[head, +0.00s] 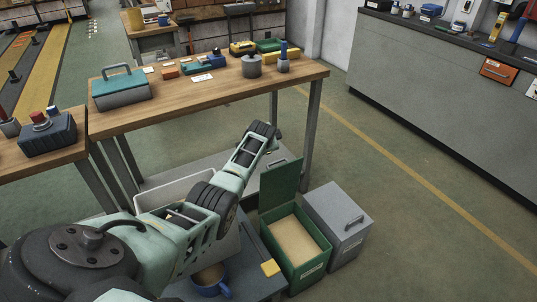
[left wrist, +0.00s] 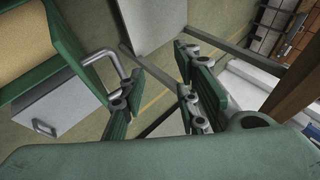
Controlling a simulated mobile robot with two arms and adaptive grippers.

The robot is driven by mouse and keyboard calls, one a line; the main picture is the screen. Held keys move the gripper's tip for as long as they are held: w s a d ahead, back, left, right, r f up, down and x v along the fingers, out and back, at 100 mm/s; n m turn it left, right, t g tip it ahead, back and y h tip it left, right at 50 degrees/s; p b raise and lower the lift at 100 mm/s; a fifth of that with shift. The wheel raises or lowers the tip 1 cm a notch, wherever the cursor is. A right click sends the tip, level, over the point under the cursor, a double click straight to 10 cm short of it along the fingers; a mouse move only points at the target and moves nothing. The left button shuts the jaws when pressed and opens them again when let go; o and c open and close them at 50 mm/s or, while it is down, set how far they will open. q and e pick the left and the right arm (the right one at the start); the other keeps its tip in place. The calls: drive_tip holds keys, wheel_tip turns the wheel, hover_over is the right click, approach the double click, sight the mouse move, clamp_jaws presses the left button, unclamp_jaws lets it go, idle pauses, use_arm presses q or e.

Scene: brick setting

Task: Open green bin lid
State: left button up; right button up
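The green bin (head: 312,262) stands on the floor right of my left arm, its tan inside showing. Its green lid (head: 282,190) is raised, roughly upright at the bin's back edge. In the left wrist view the bin (left wrist: 50,75) and lid (left wrist: 78,28) are at the left, with a bent metal handle (left wrist: 105,62) by the lid. My left gripper (left wrist: 158,92) is open, with nothing seen between its fingers. The handle ends near its left finger; I cannot tell whether they touch. My right gripper is not in view.
A grey bin (head: 340,215) with its lid shut stands right beside the green one. A wooden workbench (head: 215,92) with a toolbox (head: 120,90) is behind. A blue mug (head: 208,282) and yellow block (head: 270,268) are near my arm. Floor to the right is clear.

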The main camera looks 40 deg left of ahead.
use_arm(q)
drive_tip(key=shift+s+d+f+g, duration=0.15)
drive_tip(key=shift+s+d+f, duration=0.2)
drive_tip(key=shift+d+f, duration=0.2)
drive_tip(key=shift+s+d+f+g, duration=0.15)
drive_tip(key=shift+s+d+f, duration=0.2)
drive_tip(key=shift+d, duration=0.45)
drive_tip(key=shift+s+d+r+h, duration=0.15)
drive_tip(key=shift+s+d+h, duration=0.15)
drive_tip(key=shift+s+d, duration=0.15)
drive_tip(key=shift+r, duration=0.1)
